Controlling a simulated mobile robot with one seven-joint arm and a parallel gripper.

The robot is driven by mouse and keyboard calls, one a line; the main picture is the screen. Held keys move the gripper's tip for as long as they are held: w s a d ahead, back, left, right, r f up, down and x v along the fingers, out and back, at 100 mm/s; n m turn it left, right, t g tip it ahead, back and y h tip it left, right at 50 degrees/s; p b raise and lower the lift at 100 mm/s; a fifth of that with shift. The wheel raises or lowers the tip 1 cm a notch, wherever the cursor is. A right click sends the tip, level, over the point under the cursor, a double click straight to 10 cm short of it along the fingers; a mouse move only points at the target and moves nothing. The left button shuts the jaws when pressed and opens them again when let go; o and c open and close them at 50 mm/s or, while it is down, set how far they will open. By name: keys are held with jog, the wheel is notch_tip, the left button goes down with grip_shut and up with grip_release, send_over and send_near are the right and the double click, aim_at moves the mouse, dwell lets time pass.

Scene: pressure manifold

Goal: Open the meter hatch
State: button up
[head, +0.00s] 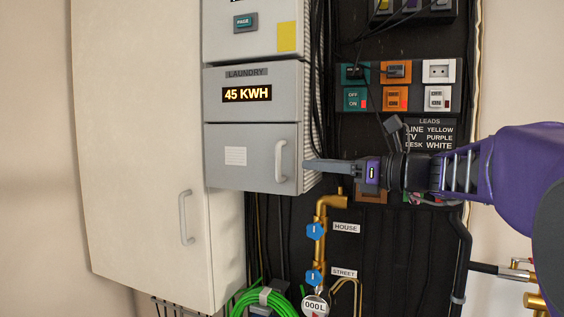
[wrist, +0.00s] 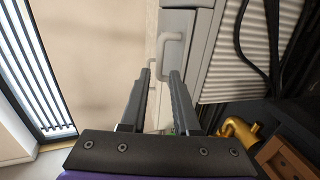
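The meter hatch (head: 252,158) is a grey door with a white label, below the "LAUNDRY" display (head: 247,94) reading 45 KWH. It looks shut. Its light grey upright handle (head: 281,161) is at the door's right side. My gripper (head: 307,164) is just right of the handle in the head view, pointing left.
A tall white cabinet door (head: 150,140) with its own handle (head: 186,218) stands left. Black cables (head: 319,70) hang right of the meter box. Brass pipe (head: 322,210) with blue valves and a coiled green hose (head: 265,300) are below. A socket panel (head: 398,87) is upper right.

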aim_at(278, 174)
jog(key=x, duration=1)
jog(key=shift+d, duration=0.1)
grip_shut()
dwell(1.1)
